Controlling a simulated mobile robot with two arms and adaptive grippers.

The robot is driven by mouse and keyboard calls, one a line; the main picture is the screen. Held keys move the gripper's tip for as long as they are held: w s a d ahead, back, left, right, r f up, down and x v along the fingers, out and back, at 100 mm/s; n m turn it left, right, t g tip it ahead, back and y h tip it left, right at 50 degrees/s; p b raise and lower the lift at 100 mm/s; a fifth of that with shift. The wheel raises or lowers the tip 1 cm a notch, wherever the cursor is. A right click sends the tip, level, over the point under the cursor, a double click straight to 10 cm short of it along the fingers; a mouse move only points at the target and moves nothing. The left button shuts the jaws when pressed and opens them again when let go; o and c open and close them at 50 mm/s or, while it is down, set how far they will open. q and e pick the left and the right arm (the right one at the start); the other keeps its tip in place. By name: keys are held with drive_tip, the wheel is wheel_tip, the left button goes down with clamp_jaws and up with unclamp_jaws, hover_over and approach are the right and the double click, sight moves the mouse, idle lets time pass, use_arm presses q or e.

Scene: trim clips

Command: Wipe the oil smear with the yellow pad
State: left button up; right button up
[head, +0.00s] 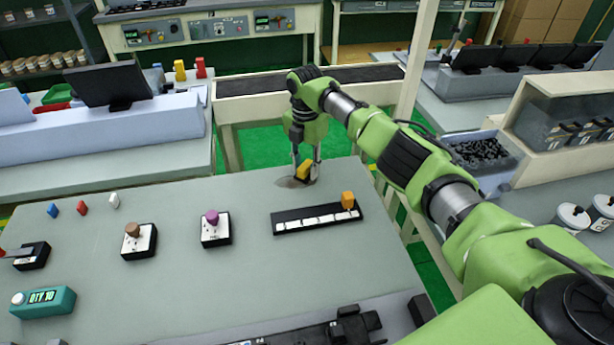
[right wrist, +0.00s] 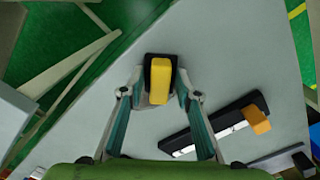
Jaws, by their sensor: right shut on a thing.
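The yellow pad (head: 304,170) is between the fingers of my right gripper (head: 306,165), near the far edge of the grey table. In the right wrist view the pad shows as a yellow block (right wrist: 160,82) on a dark base, between the fingertips of my right gripper (right wrist: 161,92). The oil smear (head: 290,183) is a dull brownish patch on the table, directly under and around the pad. The pad and gripper hide part of it. I cannot tell whether the pad touches the surface. My left gripper is not in view.
A black strip with white labels and an orange knob (head: 347,200) lies just in front of the smear. Boxes with a purple knob (head: 212,217) and a brown knob (head: 132,230) stand to the left. Bare table (head: 240,190) lies left of the smear.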

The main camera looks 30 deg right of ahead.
sight(302, 184)
drive_tip(key=shift+w+d+f+b, duration=0.15)
drive_tip(key=shift+w+b, duration=0.4)
drive_tip(key=shift+b, duration=0.4)
drive_tip(key=shift+w+a+r, duration=0.1)
drive_tip(key=shift+w+a, duration=0.05)
drive_tip(key=shift+a, duration=0.3)
drive_tip(key=shift+w+a+r, duration=0.1)
drive_tip(key=shift+a, duration=0.3)
drive_tip(key=p, duration=0.2)
drive_tip(key=shift+s+a+r+p, duration=0.1)
drive_tip(key=shift+s+r+p, duration=0.05)
drive_tip(key=shift+s+p, duration=0.25)
drive_tip(key=s+p, duration=0.1)
drive_tip(key=p, duration=0.2)
drive_tip(key=shift+s+a+p, duration=0.25)
drive_tip(key=shift+s+p, duration=0.1)
drive_tip(key=shift+s, duration=0.05)
drive_tip(key=shift+s+a+f+p, duration=0.1)
drive_tip(key=shift+s+f+p, duration=0.2)
drive_tip(key=shift+s+p, duration=0.55)
